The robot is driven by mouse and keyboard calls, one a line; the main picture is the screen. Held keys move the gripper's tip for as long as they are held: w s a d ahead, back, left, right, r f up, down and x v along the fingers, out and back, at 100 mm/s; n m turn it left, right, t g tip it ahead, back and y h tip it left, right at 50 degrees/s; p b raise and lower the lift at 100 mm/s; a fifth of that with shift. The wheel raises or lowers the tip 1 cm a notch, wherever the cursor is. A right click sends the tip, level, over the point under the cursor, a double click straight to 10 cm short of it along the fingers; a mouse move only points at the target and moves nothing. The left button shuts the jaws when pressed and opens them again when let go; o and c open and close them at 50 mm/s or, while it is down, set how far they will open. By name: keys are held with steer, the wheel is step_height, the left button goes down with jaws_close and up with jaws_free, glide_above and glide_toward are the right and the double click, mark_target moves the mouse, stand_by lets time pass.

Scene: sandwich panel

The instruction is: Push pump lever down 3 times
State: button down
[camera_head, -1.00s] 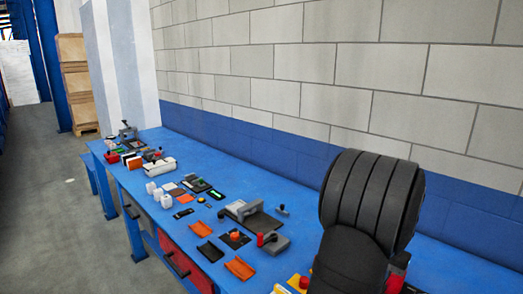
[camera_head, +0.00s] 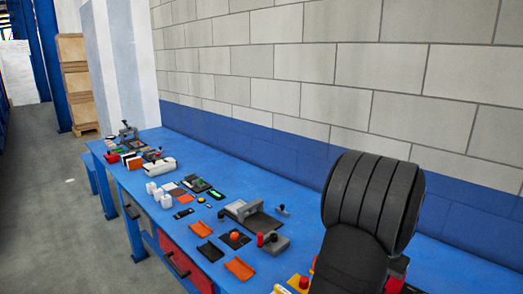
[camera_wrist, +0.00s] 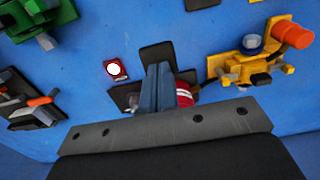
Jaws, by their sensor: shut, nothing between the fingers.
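My gripper (camera_wrist: 165,85) shows in the wrist view with its two grey-blue fingers together and nothing between them. A red cylinder with white bands (camera_wrist: 185,93) is right beside the fingers and partly behind them. Dark plates lie around it on the blue surface. I cannot tell for sure which part is the pump lever, or whether the fingers touch the red cylinder. In the head view my black arm covers the right side of the bench, and the gripper's fingers are hidden there.
A yellow device (camera_wrist: 250,68) with an orange knob (camera_wrist: 292,34) stands right of the fingers. A green device (camera_wrist: 42,24) is at upper left. A red square with a white disc (camera_wrist: 117,70) lies left. The blue bench (camera_head: 290,190) carries several other items; its wall side is mostly clear.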

steer(key=shift+r, duration=0.1)
step_height(320, 180, up, 7)
stand_by(1.1)
stand_by(0.5)
step_height(320, 180, up, 5)
steer(key=shift+f, duration=0.1)
stand_by(0.4)
